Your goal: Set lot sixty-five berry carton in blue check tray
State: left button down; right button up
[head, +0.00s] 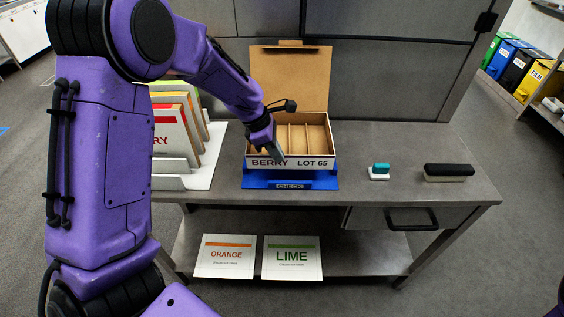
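The berry carton (318,163) is a brown box with dividers, its lid (290,75) standing open at the back. Its white front label reads BERRY LOT 65. It is upright over the blue check tray (326,181), whose front edge and dark label show below it. I cannot tell whether the carton rests fully in the tray. My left gripper (276,150) points down at the carton's front left part, overlapping the front wall and label. Whether its fingers are shut on the wall is unclear. My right gripper is out of view.
A rack with upright cards (178,125) stands left on the grey bench (415,150). A teal-handled item (380,169) and a black-topped block (448,170) lie right. ORANGE (225,256) and LIME (292,257) cards are on the lower shelf. The bench between tray and teal item is clear.

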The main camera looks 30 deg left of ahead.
aim_at(278, 168)
pick_arm(q)
jog(key=shift+w+f, duration=0.1)
jog(key=shift+f, duration=3)
jog(key=c, duration=1.4)
grip_release()
jog(key=shift+r, duration=0.2)
jog(key=v, duration=1.2)
jog(key=shift+r, duration=0.2)
jog(key=shift+w, duration=0.1)
